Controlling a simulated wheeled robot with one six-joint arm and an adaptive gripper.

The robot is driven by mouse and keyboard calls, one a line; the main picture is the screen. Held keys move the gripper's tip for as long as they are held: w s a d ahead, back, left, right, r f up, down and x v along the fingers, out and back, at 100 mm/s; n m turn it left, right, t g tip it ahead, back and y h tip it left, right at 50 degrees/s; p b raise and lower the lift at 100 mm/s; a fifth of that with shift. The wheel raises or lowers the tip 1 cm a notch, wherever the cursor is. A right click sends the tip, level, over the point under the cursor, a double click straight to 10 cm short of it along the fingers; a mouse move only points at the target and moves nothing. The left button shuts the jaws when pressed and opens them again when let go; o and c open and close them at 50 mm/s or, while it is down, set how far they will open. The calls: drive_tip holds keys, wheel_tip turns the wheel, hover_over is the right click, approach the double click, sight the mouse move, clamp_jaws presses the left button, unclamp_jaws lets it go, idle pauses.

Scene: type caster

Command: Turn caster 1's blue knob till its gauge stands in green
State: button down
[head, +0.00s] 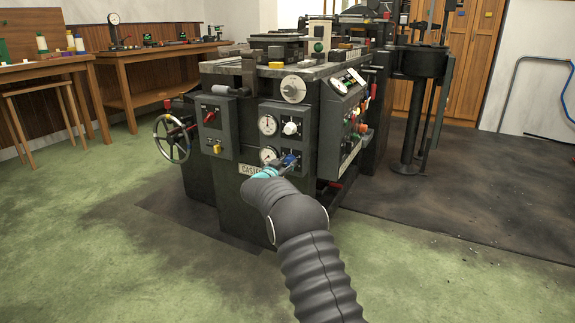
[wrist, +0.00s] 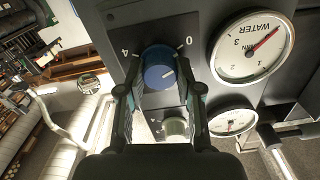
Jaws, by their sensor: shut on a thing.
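The blue knob (wrist: 160,67) is in the upper middle of the wrist view, on a dark plate marked 0 at right and 4 at left. A pale mark shows on its face. My gripper (wrist: 160,88) is shut on it, one finger at each side. The WATER gauge (wrist: 252,47) is to the right of the knob. Its red needle points to the upper right; I cannot make out a green band. In the head view, caster 1 (head: 232,190) carries this gauge (head: 268,155) low on its front, and my gripper (head: 284,163) hides much of the blue knob.
A white knob (head: 291,128) and a second gauge (head: 267,125) sit above on the same front. A padlock (head: 217,147) and a handwheel (head: 172,139) are to the left. A side panel with coloured controls (head: 352,120) is to the right.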

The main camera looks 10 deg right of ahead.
drive_tip(key=m+b, duration=0.2)
drive_tip(key=m, duration=0.4)
drive_tip(key=shift+f, duration=0.2)
drive_tip(key=m+b, duration=0.1)
drive_tip(key=m, duration=0.5)
drive_tip(key=shift+s, duration=0.1)
drive_tip(key=m, duration=0.5)
drive_tip(key=shift+m, duration=0.4)
drive_tip(key=m, duration=0.6)
drive_tip(key=shift+f, duration=0.15)
drive_tip(key=c, duration=0.8)
unclamp_jaws()
drive_tip(key=shift+o, duration=0.2)
